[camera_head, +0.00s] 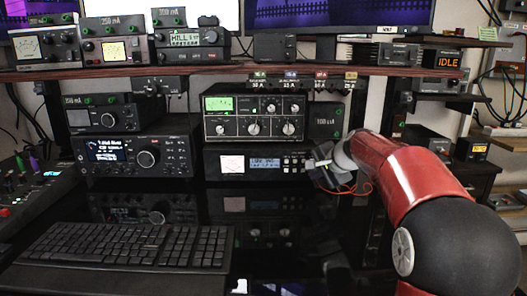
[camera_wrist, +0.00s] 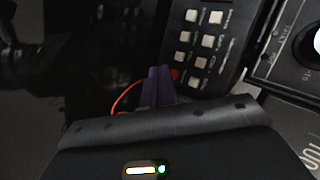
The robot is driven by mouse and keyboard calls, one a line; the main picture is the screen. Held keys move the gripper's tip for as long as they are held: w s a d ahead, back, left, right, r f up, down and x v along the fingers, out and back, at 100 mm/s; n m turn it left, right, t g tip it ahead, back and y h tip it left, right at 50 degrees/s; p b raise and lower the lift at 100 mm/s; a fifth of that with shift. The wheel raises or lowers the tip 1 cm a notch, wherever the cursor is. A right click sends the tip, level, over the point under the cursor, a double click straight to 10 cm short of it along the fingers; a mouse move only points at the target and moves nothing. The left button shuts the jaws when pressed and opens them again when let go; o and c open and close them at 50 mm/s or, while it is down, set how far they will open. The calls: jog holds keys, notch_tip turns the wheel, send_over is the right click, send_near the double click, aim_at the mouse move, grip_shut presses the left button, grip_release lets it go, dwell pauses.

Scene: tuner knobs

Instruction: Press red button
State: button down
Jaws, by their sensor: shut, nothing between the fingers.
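The red button (camera_wrist: 175,74) is a small red spot at the lower end of a dark panel with several pale buttons (camera_wrist: 208,41) in the wrist view. My gripper (camera_wrist: 159,75) is shut and empty, with its dark fingertips just left of the red button. I cannot tell whether they touch it. In the head view my gripper (camera_head: 318,168) is at the right end of the low unit with a lit display (camera_head: 265,163). The red button cannot be made out in the head view, where my gripper covers that end.
A tuner with a green meter and knobs (camera_head: 253,118) sits on the low unit. A radio (camera_head: 138,152) stands to the left. A keyboard (camera_head: 127,246) lies in front on the glossy black desk. A shelf (camera_head: 232,69) with more devices runs above. An orange wire (camera_wrist: 121,98) loops beside my fingers.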

jog(key=s+b, duration=0.2)
jog(key=s, duration=0.1)
jog(key=shift+s+f, duration=0.1)
jog(key=shift+s, duration=0.3)
jog(key=shift+s+b, duration=0.65)
jog(key=shift+s, duration=0.45)
